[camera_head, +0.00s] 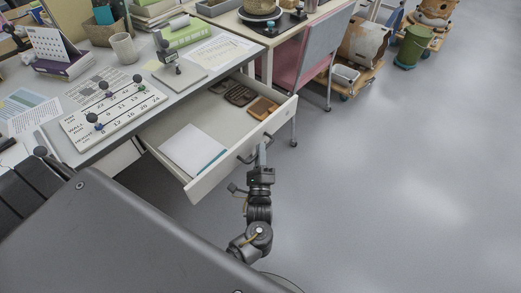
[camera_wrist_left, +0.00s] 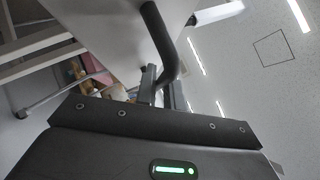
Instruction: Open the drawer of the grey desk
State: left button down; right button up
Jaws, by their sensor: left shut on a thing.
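The grey desk (camera_head: 75,155) fills the left of the head view. Its pale drawer (camera_head: 228,153) stands pulled out over the floor, with its inside in plain sight. The drawer's black bar handle (camera_head: 246,159) is on its front panel and shows large and curved in the left wrist view (camera_wrist_left: 160,35). My left gripper (camera_head: 261,155) is at the handle, outside the front panel. Its fingers (camera_wrist_left: 162,88) are shut on the lower end of the bar in the wrist view. My right gripper is not in view.
A white pad (camera_head: 192,149), an orange-brown box (camera_head: 262,108) and a dark calculator-like thing (camera_head: 239,95) lie in the drawer. A pink and grey chair (camera_head: 318,50) stands behind. A green bin (camera_head: 411,47) is farther off. The floor to the right is clear.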

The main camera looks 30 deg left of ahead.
pick_arm(q)
jog(key=c, duration=1.5)
grip_release()
jog(key=v, duration=0.7)
jog(key=shift+s+d+f, duration=0.1)
jog(key=shift+s, duration=0.1)
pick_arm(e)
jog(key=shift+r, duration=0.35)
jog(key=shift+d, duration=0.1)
